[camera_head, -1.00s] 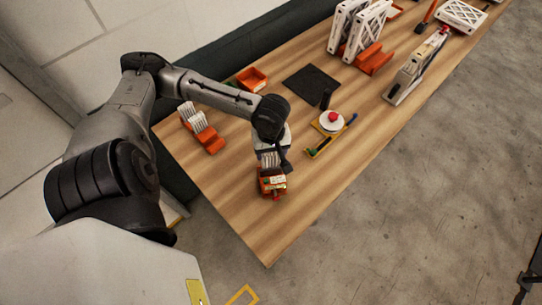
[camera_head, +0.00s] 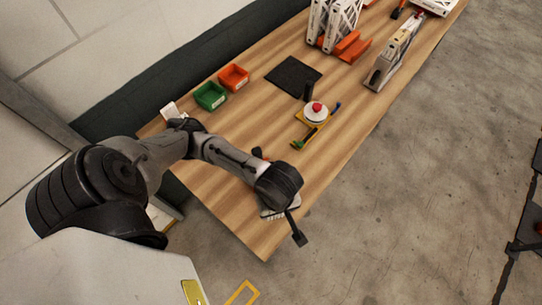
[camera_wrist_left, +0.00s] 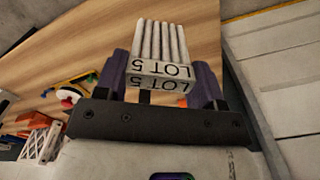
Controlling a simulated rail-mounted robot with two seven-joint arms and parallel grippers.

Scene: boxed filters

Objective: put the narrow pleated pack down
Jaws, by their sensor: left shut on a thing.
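The narrow pleated pack (camera_wrist_left: 163,45) is pale, with ribbed folds and a "LOT 5" label on its near face. In the left wrist view it sits between the two dark fingers of my left gripper (camera_wrist_left: 164,72), which is shut on it. In the head view my left gripper (camera_head: 282,212) is over the near end of the wooden table, and my own wrist hides most of it. A pale ribbed edge shows below the wrist there. I cannot tell whether the pack touches the table. My right gripper is not in view.
The table (camera_head: 240,225) has bare wood near its front corner. A green bin (camera_head: 210,96) and an orange bin (camera_head: 234,77) stand at the back edge. A dark mat (camera_head: 294,76) and a yellow tray (camera_head: 309,130) with a red-topped round thing (camera_head: 316,110) lie farther along.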

